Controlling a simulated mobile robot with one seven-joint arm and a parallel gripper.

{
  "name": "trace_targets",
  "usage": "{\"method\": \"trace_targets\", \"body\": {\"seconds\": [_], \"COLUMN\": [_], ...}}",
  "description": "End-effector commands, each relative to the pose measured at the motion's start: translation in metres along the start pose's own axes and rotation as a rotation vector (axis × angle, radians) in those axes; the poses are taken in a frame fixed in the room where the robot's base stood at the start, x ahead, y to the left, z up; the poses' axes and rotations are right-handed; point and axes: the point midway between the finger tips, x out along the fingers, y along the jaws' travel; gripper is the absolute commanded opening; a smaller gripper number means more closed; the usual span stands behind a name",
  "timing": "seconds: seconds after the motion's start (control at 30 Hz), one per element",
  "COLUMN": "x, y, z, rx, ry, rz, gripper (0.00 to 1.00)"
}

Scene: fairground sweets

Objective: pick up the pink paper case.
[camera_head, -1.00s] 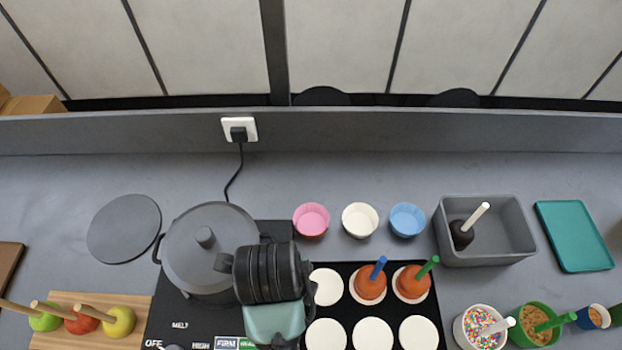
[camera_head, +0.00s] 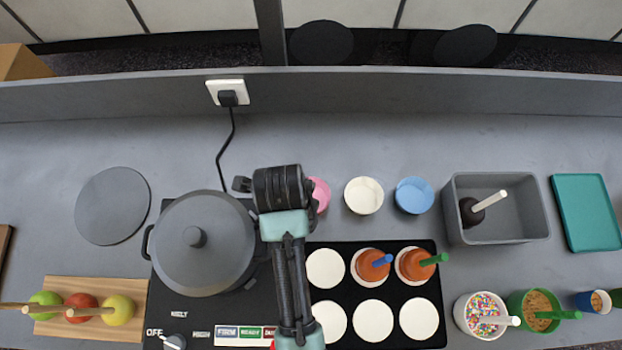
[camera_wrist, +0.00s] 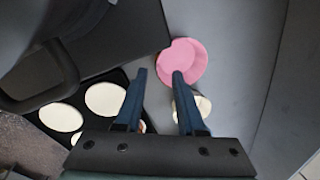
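The pink paper case (camera_head: 319,194) stands on the grey counter behind the black mat, at the left end of a row of three cases. My arm hides its left part in the head view. In the wrist view the pink case (camera_wrist: 182,62) shows beyond my fingertips. My gripper (camera_wrist: 159,73) is open, its two blue fingers apart with nothing between them. The right fingertip overlaps the case's lower edge in the picture; I cannot tell whether they touch. In the head view the fingers are hidden behind my wrist.
A white case (camera_head: 363,196) and a blue case (camera_head: 414,195) stand to the right. A lidded grey pot (camera_head: 203,262) on the cooker stands close to the left of my arm. The black mat (camera_head: 340,254) holds white discs and two coated apples. A grey bin (camera_head: 520,233) stands farther right.

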Motion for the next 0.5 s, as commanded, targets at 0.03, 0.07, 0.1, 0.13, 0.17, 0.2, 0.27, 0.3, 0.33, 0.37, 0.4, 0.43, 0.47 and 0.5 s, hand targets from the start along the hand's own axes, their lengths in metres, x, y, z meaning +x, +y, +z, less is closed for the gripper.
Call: {"method": "trace_targets", "body": {"seconds": [0.03, 0.07, 0.1, 0.13, 0.17, 0.2, 0.27, 0.3, 0.33, 0.37, 0.4, 0.43, 0.47, 0.5], "x": [0.004, 0.005, 0.007, 0.008, 0.011, 0.014, 0.022, 0.028, 0.032, 0.036, 0.043, 0.046, 0.049, 0.052], "y": [0.0, 0.0, 0.0, 0.001, 0.001, 0.001, 0.001, 0.002, 0.002, 0.002, 0.002, 0.002, 0.002, 0.002], "z": [0.0, 0.0, 0.0, -0.001, -0.001, -0.001, -0.002, -0.002, -0.003, -0.003, -0.003, -0.002, -0.002, -0.002], "rx": [0.0, 0.0, 0.0, 0.0, 0.0, 0.0, 0.0, 0.0, 0.0, 0.0, 0.0, 0.0, 0.0, 0.0], "ry": [0.0, 0.0, 0.0, 0.0, 0.001, 0.001, 0.001, 0.002, 0.002, 0.001, 0.001, 0.0, 0.0, 0.0], "rz": [0.001, 0.0, 0.0, 0.001, 0.002, 0.002, 0.003, 0.004, 0.004, 0.003, 0.003, 0.002, 0.003, 0.002], "gripper": [0.38, 0.38, 0.38, 0.38, 0.38, 0.38, 0.38, 0.38, 0.38, 0.38, 0.38, 0.38, 0.38, 0.38]}}
